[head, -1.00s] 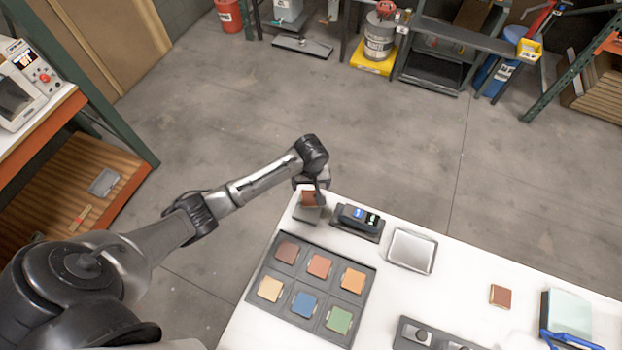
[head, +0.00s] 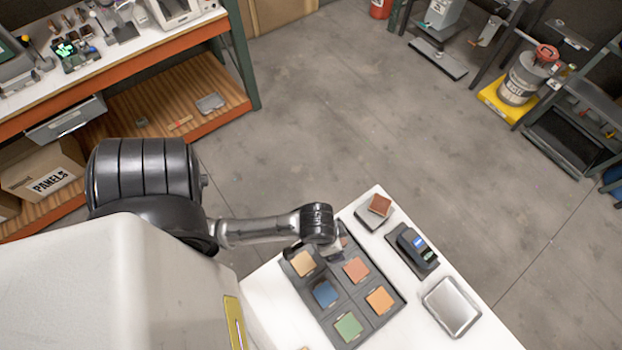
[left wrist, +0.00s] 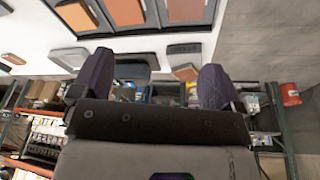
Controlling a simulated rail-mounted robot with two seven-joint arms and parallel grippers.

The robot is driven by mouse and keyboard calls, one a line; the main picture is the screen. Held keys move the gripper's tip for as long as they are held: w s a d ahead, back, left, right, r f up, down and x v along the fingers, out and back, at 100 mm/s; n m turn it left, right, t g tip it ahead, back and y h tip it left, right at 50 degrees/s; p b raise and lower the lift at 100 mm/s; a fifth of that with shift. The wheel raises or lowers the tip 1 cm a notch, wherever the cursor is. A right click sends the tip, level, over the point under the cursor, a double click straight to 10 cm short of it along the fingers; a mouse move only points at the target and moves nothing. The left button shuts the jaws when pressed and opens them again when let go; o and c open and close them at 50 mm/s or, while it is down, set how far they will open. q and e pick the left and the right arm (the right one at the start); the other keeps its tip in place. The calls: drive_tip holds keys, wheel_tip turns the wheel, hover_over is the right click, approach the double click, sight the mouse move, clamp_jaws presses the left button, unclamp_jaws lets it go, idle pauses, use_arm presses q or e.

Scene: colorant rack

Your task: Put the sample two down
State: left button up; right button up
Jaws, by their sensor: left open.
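A red-brown square sample (head: 380,205) rests on a small grey block (head: 369,219) at the table's far corner in the head view. I cannot tell from its looks whether it is sample two. A dark tray (head: 332,322) holds several colored square samples, including rust (head: 355,270), orange (head: 380,300), tan (head: 303,262), blue (head: 325,293) and green (head: 348,327). My left gripper (head: 338,250) is over the tray's far end, apart from the block, and hides most of a brown sample there. In the left wrist view its two fingers (left wrist: 157,85) are spread and empty. My right gripper is not in view.
A dark handheld device (head: 416,246) in a cradle stands beside the block. A silver shallow tray (head: 452,306) lies nearer the right edge. The white tabletop (head: 272,298) is bare left of the sample tray. A shelf unit (head: 213,75) stands at the left.

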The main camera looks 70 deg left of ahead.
use_arm(q)
drive_tip(key=s+r+m, duration=0.1)
drive_tip(key=s+r, duration=0.2)
drive_tip(key=s, duration=0.2)
drive_tip(key=shift+s+a+r+m+t+y, duration=0.25)
drive_tip(key=shift+a+m+t+y, duration=0.05)
drive_tip(key=shift+a+m+t, duration=0.15)
wheel_tip(320, 180, up, 4)
drive_tip(key=p, duration=0.4)
drive_tip(key=shift+r, duration=0.15)
